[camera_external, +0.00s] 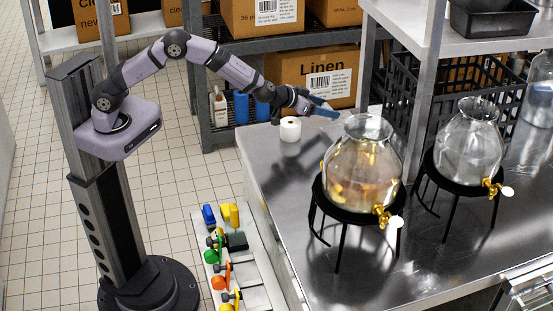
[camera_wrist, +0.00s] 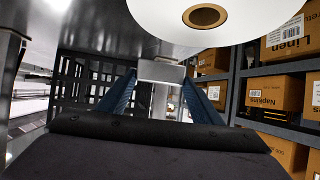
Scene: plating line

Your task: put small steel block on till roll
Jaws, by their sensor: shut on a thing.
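The small steel block (camera_wrist: 161,72) shows in the wrist view as a grey block between the tips of my gripper's blue fingers. My gripper (camera_external: 328,110) is shut on it. In the external view the block is too small to make out clearly. The white till roll (camera_external: 290,129) stands upright on the steel counter, just left of and below my gripper in the picture. The roll also shows large at the top of the wrist view (camera_wrist: 235,28), with its brown core ring visible and its upper part cut off. The block and the roll look apart.
A glass dispenser (camera_external: 362,165) on a black stand is right of the roll, with a second dispenser (camera_external: 467,145) farther right. A black crate (camera_external: 455,95) stands behind them. Shelves with cardboard boxes (camera_external: 318,75) are at the back. The counter's left front (camera_external: 290,185) is clear.

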